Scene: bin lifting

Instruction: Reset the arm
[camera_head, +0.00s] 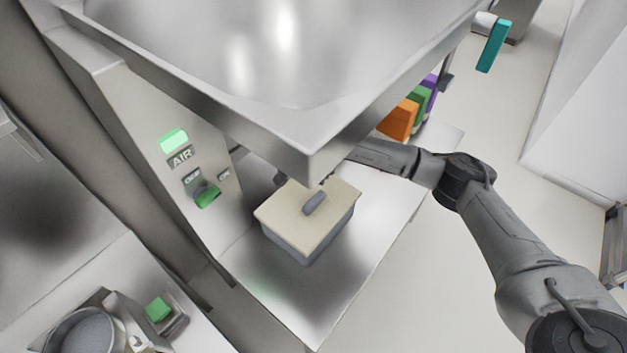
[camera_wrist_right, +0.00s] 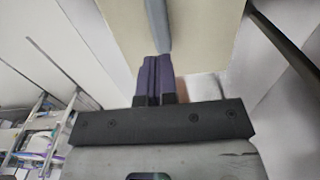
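A grey bin with a beige lid (camera_head: 290,212) stands on the steel counter (camera_head: 358,270) under the hood. A grey bar handle (camera_head: 314,203) sits on the middle of the lid. My right arm reaches in from the right, and the hood corner mostly hides its gripper in the head view. In the right wrist view my right gripper (camera_wrist_right: 155,75) has its dark fingers together. The beige lid (camera_wrist_right: 205,35) and the handle (camera_wrist_right: 158,22) lie just beyond the fingertips; whether they touch the handle is not clear. My left gripper is not in view.
The steel hood (camera_head: 308,162) overhangs the bin closely. A panel with a green knob (camera_head: 207,196) stands to the left. Orange (camera_head: 398,120), green and purple items stand at the counter's back. Counter space in front of the bin is clear.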

